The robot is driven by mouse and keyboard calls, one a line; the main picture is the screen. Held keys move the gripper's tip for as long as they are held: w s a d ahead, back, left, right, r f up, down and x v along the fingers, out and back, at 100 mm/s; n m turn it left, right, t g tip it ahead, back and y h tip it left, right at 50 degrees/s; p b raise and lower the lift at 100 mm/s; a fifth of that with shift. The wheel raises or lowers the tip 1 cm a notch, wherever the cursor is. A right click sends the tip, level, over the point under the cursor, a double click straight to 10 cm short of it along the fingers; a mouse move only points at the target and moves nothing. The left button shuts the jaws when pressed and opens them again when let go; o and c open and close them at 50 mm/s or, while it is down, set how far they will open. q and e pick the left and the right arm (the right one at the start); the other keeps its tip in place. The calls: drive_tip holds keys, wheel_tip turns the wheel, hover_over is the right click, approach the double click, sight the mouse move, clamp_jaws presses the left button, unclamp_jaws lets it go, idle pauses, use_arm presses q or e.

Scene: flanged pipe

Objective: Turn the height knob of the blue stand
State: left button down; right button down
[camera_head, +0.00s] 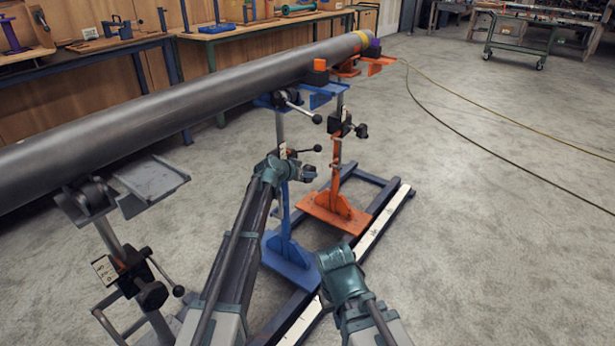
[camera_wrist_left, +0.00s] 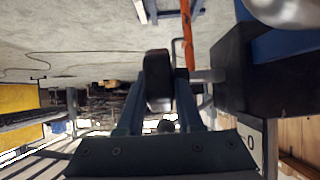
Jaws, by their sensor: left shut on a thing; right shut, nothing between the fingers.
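The blue stand (camera_head: 284,212) stands under the long grey pipe, with its blue base plate (camera_head: 290,262) on a dark floor rail. My left gripper (camera_head: 304,173) is at the stand's clamp, at mid-height of its post. In the left wrist view the black height knob (camera_wrist_left: 158,78) sits between the fingers of my left gripper (camera_wrist_left: 160,100), which is shut on it. A short shaft (camera_wrist_left: 208,75) joins the knob to a black clamp block (camera_wrist_left: 262,75). My right gripper (camera_head: 338,262) is low in front of the blue base, shut and empty; its fingertips are hard to see.
The grey pipe (camera_head: 180,100) rests across the stands. An orange stand (camera_head: 338,180) is close behind the blue one, and a grey stand (camera_head: 120,260) is at left. A lever with a black ball (camera_head: 316,119) is above my left gripper. Floor at right is mostly clear, with cables (camera_head: 480,140).

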idle(0.3)
use_arm(q)
drive_tip(key=c, duration=0.6)
unclamp_jaws()
drive_tip(key=shift+o, duration=0.2)
drive_tip(key=p+v, duration=0.7)
drive_tip(key=v, duration=0.6)
drive_tip(key=shift+s+a+r, duration=0.2)
drive_tip(key=shift+s, duration=0.15)
